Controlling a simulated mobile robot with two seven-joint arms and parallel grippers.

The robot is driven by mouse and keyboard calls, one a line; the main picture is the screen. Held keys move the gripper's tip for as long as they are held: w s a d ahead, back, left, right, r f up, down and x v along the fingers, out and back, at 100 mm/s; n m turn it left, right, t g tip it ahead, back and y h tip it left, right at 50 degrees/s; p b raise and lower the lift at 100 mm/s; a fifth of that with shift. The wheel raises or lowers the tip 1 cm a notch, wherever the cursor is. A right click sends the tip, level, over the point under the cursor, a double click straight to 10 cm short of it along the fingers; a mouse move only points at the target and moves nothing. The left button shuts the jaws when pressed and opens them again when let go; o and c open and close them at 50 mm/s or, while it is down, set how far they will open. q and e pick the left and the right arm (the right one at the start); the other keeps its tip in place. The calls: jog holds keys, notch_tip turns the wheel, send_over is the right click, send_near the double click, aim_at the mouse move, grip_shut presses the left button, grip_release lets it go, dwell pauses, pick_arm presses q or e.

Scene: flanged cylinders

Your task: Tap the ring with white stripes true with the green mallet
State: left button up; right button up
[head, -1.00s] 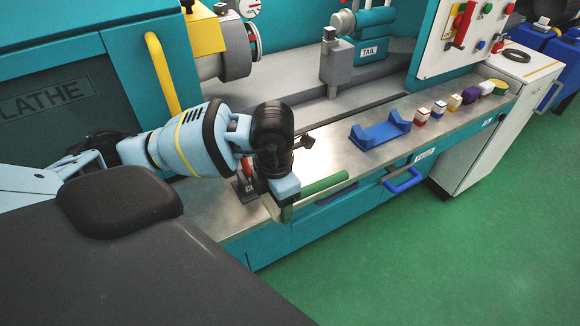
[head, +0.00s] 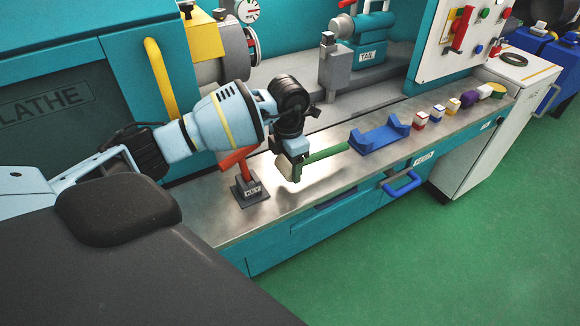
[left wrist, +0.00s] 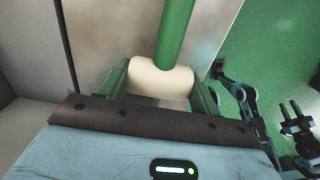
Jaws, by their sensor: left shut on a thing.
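The green mallet has a green handle (head: 332,155) and a cream cylindrical head (left wrist: 160,82). My left gripper (head: 291,168) is shut on the cream head, above the metal bench. In the left wrist view the head lies between the fingers of this gripper (left wrist: 160,88), and the handle points away from the palm. I cannot make out a ring with white stripes; the grey chuck (head: 232,55) with a red part at its rim is too small to tell.
A blue cradle (head: 380,135) stands on the bench, right of the mallet. Several small coloured blocks (head: 438,110) line up beyond it. A red-handled tool stands in a holder marked KEY (head: 250,190). The grey tailstock (head: 334,70) stands behind.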

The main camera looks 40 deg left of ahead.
pick_arm(q)
jog(key=shift+w, duration=0.1)
jog(key=shift+w+a, duration=0.2)
jog(key=shift+w, duration=0.1)
jog(key=shift+w+a+f, duration=0.15)
jog(key=shift+w+f, duration=0.1)
jog(key=shift+f, duration=0.35)
jog(key=shift+w+a+f, duration=0.1)
jog(key=shift+w+f, duration=0.15)
jog(key=shift+f, duration=0.75)
jog(key=shift+f, duration=0.15)
jog(key=o, duration=1.3)
jog(key=shift+c, duration=0.2)
jog(key=shift+s+r, duration=0.15)
jog(key=shift+r, duration=1.8)
jog(key=shift+s+r, duration=0.15)
jog(key=shift+r, duration=1.75)
